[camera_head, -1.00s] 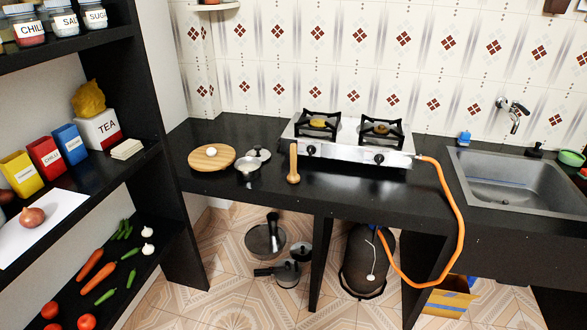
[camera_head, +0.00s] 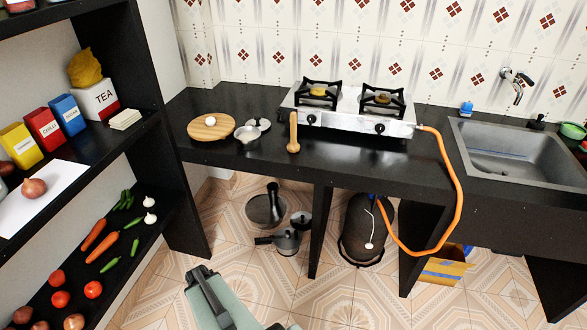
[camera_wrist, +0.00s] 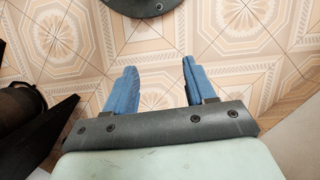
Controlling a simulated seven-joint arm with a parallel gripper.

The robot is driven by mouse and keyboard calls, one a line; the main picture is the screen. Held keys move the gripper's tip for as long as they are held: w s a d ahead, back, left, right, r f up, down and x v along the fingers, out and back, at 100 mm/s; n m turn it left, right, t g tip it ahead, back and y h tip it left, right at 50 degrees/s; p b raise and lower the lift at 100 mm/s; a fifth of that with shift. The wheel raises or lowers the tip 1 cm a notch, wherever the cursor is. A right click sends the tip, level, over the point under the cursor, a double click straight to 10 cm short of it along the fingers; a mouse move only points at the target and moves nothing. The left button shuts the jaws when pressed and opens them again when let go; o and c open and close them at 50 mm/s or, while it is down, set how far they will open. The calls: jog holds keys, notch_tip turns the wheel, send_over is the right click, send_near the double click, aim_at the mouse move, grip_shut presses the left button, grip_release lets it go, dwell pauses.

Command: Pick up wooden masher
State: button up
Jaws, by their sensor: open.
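The wooden masher (camera_head: 293,132) stands upright on the black counter (camera_head: 240,176), in front of the stove's left part. It is not visible in the wrist view. My arm shows at the bottom of the head view, below the counter and over the floor. My gripper (camera_wrist: 157,88) shows in the wrist view with its two blue fingers apart and nothing between them except tiled floor. It is well away from the masher.
A stove (camera_head: 350,112) with an orange hose (camera_head: 455,190) stands behind the masher. Left of it are a small metal pot (camera_head: 246,134) and a round wooden board (camera_head: 211,127). A black shelf (camera_head: 180,190) stands at the left. A gas cylinder (camera_head: 366,228) is under the counter.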

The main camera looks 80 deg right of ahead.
jog(key=s+d+r+m+t+h, duration=0.15)
jog(key=d+r, duration=0.25)
jog(key=d, duration=0.5)
jog(key=s+d+r+m+t, duration=0.25)
jog(key=d+r, duration=0.25)
jog(key=d, duration=0.3)
jog(key=m+h, duration=0.5)
jog(key=h, duration=1.4)
send_near(293, 126)
jog(key=shift+t, duration=0.3)
jog(key=d, duration=0.5)
jog(key=shift+d, duration=0.2)
jog(key=shift+w+d+r, duration=0.1)
jog(key=shift+w+d, duration=0.1)
jog(key=shift+d, duration=1.3)
jog(key=shift+w+d, duration=0.2)
jog(key=shift+d, duration=1.35)
jog(key=c, duration=1)
